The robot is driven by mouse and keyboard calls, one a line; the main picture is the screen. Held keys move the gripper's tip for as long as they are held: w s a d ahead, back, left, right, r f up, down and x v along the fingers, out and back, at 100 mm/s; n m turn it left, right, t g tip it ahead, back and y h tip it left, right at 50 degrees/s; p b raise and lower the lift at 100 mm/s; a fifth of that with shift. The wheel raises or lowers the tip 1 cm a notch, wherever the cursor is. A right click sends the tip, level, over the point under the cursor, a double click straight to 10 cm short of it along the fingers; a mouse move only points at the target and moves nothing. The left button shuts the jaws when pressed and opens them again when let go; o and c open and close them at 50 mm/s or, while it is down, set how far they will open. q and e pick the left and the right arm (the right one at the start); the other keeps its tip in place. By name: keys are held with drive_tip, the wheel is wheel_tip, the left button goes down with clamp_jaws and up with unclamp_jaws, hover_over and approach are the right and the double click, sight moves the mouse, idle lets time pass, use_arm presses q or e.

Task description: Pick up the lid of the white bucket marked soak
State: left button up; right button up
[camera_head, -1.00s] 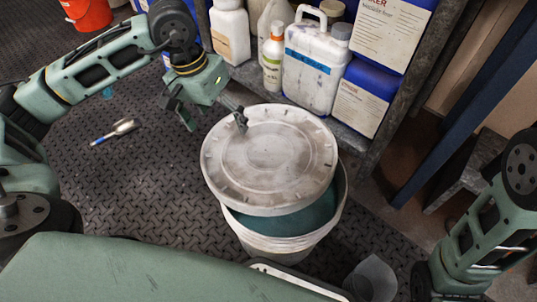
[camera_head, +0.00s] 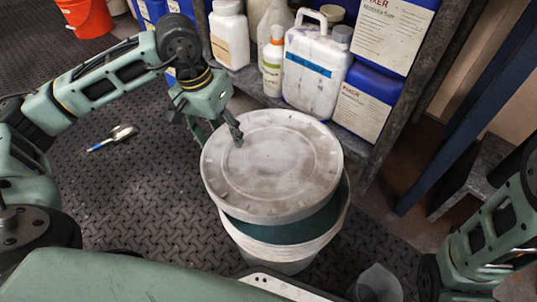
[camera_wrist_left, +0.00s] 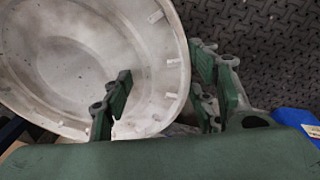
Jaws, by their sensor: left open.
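The round, off-white, stained lid (camera_head: 272,160) lies on the white bucket (camera_head: 272,252), set off toward the back left. Dark teal liquid (camera_head: 300,226) shows in the gap at the front right. No soak marking is readable. My left gripper (camera_head: 219,135) is open at the lid's back-left edge. One finger is over the lid's top and the other is outside its rim. In the left wrist view, the lid's rim (camera_wrist_left: 178,75) passes between the spread fingers of the left gripper (camera_wrist_left: 160,95); I cannot tell if they touch it. My right gripper is out of view.
A shelf with white containers (camera_head: 315,70) and blue containers (camera_head: 368,100) stands right behind the bucket. A clear beaker (camera_head: 378,284) stands at front right. An orange bucket (camera_head: 88,15) is far left.

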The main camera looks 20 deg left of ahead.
use_arm(q)
clamp_jaws()
drive_tip(key=shift+d, duration=0.1)
idle(0.6)
